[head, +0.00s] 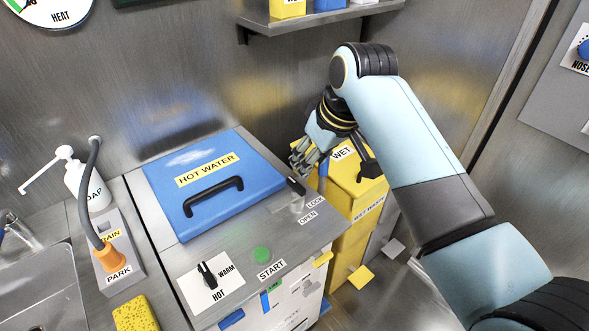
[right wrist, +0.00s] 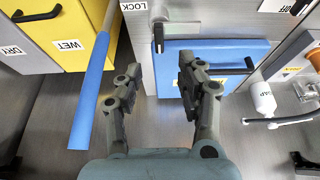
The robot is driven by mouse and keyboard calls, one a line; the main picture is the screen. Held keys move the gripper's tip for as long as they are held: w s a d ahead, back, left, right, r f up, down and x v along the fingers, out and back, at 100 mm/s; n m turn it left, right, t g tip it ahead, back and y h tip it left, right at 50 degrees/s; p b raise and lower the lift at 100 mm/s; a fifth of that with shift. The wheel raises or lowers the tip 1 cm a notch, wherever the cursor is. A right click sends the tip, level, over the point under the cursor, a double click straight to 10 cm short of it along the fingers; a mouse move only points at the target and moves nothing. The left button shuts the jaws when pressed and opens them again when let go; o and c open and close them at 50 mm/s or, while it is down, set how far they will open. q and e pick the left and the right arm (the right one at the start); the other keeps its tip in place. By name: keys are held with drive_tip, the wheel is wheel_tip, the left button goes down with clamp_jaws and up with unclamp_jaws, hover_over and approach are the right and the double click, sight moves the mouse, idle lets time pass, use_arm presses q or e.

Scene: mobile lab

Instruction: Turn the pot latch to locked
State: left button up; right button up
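The pot latch (head: 296,187) is a small black lever on a metal mount at the right edge of the blue HOT WATER lid (head: 256,165). LOCK (head: 315,202) and OPEN (head: 308,217) labels lie beside it. In the right wrist view the black latch (right wrist: 158,36) points toward the gap between my fingers, with the LOCK label (right wrist: 133,6) left of it. My right gripper (head: 302,158) is just behind the latch in the head view. In the right wrist view its fingers (right wrist: 157,80) are apart and empty, short of the latch. My left gripper is out of view.
A yellow WET bin (head: 345,195) stands right of the counter, with a blue bar (right wrist: 91,95) close to my right fingers.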

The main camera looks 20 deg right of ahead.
sight(297, 185)
drive_tip(key=b+x, duration=0.1)
drive_tip(key=x, duration=0.9)
drive_tip(key=shift+w+f, duration=0.2)
drive_tip(key=shift+w, duration=0.05)
clamp_jaws()
